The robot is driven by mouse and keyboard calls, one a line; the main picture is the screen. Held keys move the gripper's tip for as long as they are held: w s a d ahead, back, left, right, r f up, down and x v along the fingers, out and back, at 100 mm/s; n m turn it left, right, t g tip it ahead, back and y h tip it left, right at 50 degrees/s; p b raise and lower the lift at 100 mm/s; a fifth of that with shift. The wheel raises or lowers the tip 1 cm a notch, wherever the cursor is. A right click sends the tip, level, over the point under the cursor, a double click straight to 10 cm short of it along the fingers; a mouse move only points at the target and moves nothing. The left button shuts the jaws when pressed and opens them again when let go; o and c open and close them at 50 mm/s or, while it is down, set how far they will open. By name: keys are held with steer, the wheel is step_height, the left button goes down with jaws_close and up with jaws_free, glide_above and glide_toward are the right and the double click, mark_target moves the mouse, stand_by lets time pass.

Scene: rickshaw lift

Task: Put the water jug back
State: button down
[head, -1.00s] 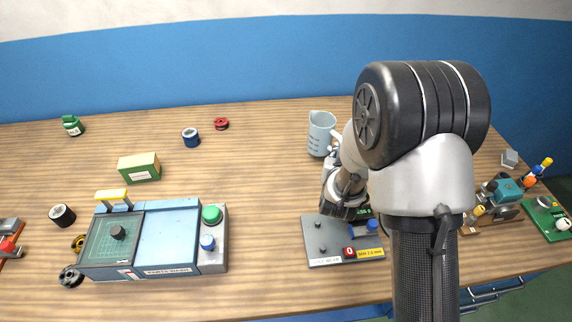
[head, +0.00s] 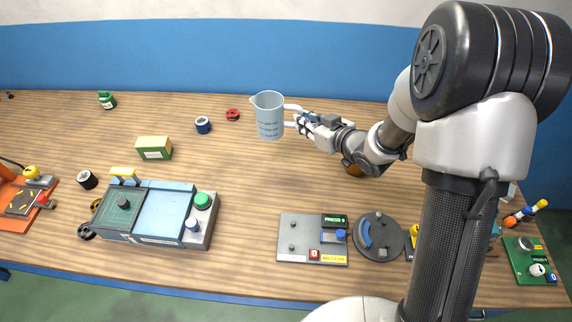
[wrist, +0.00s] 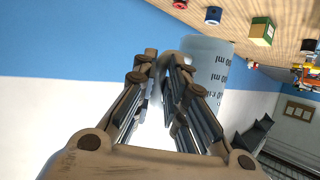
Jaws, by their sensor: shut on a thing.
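The water jug (head: 269,117) is a pale blue-grey measuring jug with ml markings. In the head view it is upright near the back middle of the table, and appears to be held above the surface. My gripper (head: 299,119) comes from the right and is shut on the jug's handle. The handle is mostly hidden between the fingers there.
A blue ring (head: 203,125) and a red spool (head: 233,115) lie left of the jug. A green box (head: 154,148), a parts washer (head: 160,213), a grey button panel (head: 300,241) and a round dial (head: 378,237) stand on the table. The middle wood is clear.

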step_height(320, 180, down, 18)
steer(key=b, duration=0.5)
steer(key=shift+w+f, duration=0.1)
steer(key=shift+f, duration=0.15)
steer(key=shift+r, duration=0.1)
steer(key=shift+f, duration=0.2)
steer(key=c, duration=2.1)
jaws_free()
steer(key=shift+b, duration=0.3)
steer(key=o, duration=0.5)
